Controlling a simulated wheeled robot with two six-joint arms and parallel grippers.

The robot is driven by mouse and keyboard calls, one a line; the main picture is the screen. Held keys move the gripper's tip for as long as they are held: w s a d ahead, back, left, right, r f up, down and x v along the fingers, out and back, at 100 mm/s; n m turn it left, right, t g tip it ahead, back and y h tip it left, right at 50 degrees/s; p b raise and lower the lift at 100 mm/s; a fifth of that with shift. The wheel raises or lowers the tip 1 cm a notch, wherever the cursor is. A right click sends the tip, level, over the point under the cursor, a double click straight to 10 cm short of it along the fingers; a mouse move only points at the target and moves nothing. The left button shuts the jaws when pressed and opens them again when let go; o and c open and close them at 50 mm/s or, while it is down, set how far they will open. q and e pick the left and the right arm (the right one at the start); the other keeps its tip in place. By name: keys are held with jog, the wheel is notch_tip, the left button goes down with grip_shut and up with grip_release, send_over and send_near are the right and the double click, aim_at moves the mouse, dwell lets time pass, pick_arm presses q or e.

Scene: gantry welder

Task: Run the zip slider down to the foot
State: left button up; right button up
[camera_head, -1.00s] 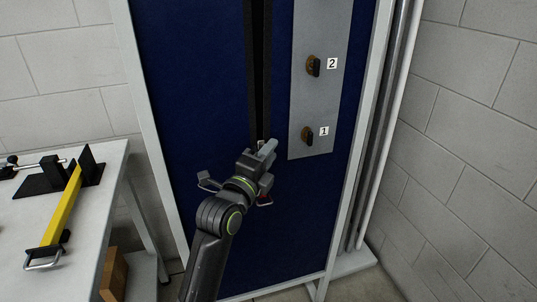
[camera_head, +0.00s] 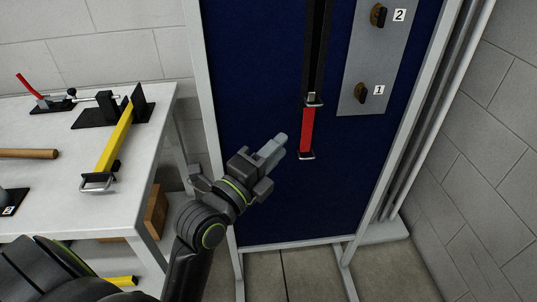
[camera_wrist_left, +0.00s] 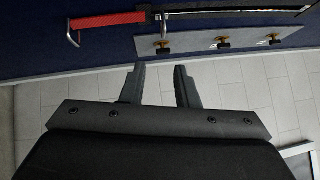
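The zip is two dark tapes (camera_head: 317,45) running down a blue panel (camera_head: 260,205). A small metal slider (camera_head: 312,98) sits at the lower end of the visible gap between the tapes. Below it a red strip (camera_head: 307,130) hangs down to a metal loop (camera_head: 306,156). In the left wrist view the red strip (camera_wrist_left: 108,20) and its loop (camera_wrist_left: 73,38) show at the top left. My left gripper (camera_head: 277,146) is left of the red strip, apart from it. In the wrist view its fingers (camera_wrist_left: 159,70) are apart with nothing between them. My right gripper is out of view.
A grey plate (camera_head: 372,60) with knobs (camera_head: 361,92) is right of the zip. A white table (camera_head: 60,220) at left holds a yellow bar (camera_head: 115,140) and a wooden handle (camera_head: 28,154). A pale frame post (camera_head: 203,100) edges the panel. Floor shows below the panel.

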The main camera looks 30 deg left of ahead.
pick_arm(q)
jog(key=shift+p+v, duration=0.65)
jog(key=shift+v, duration=0.25)
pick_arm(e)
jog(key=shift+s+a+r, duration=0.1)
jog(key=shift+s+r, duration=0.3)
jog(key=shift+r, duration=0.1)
